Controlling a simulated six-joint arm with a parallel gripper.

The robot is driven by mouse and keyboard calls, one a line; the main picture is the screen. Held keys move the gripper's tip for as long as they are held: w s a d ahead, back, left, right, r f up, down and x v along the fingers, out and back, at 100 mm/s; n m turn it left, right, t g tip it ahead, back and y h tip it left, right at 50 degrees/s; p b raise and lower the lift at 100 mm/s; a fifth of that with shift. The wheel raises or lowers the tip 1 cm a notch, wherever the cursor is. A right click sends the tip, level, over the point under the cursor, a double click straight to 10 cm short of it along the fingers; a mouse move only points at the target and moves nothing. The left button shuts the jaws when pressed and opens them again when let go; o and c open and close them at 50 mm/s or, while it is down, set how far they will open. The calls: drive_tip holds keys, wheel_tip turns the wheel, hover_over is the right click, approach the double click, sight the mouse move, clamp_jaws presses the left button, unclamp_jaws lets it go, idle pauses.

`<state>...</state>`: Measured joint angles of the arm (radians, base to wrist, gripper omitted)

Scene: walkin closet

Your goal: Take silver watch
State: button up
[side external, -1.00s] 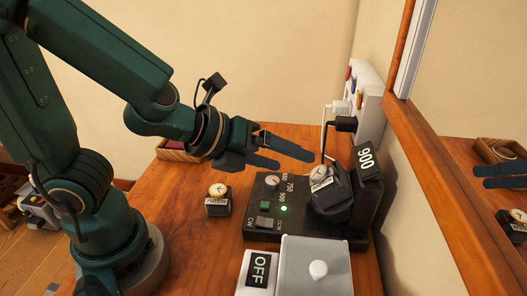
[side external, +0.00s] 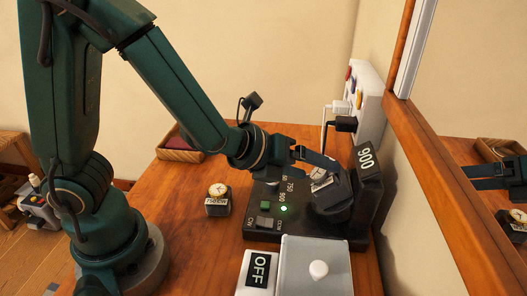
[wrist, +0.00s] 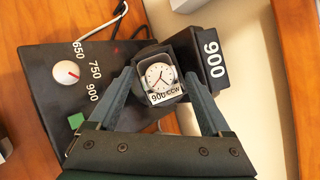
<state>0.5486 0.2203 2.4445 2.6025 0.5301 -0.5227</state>
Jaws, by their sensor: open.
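In the side view the watch (side external: 321,177) is partly covered by my gripper (side external: 325,168). My gripper (wrist: 160,84) is open, with one finger on each side of the watch and its holder in the wrist view. I cannot tell whether the fingers touch the holder.
A gold-rimmed watch (side external: 217,189) stands on a dark block left of the winder. A grey box (side external: 316,262) with a white knob and an "OFF" sign (side external: 259,270) are in front. A wooden tray (side external: 180,155), a wall outlet panel (side external: 361,95) and a mirror frame (side external: 440,140) surround it.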

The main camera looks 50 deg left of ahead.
clamp_jaws()
drive_tip(key=shift+s+a+r, duration=0.4)
drive_tip(key=shift+r, duration=0.35)
drive_tip(key=shift+s+a+r, duration=0.35)
drive_tip(key=shift+a+r, duration=0.05)
drive_tip(key=shift+r, duration=0.3)
drive_tip(key=shift+s+a+r, duration=0.4)
drive_tip(key=shift+a+r, duration=0.05)
drive_tip(key=shift+r, duration=0.15)
drive_tip(key=shift+s+r, duration=0.15)
drive_tip(key=shift+r, duration=0.15)
idle(0.3)
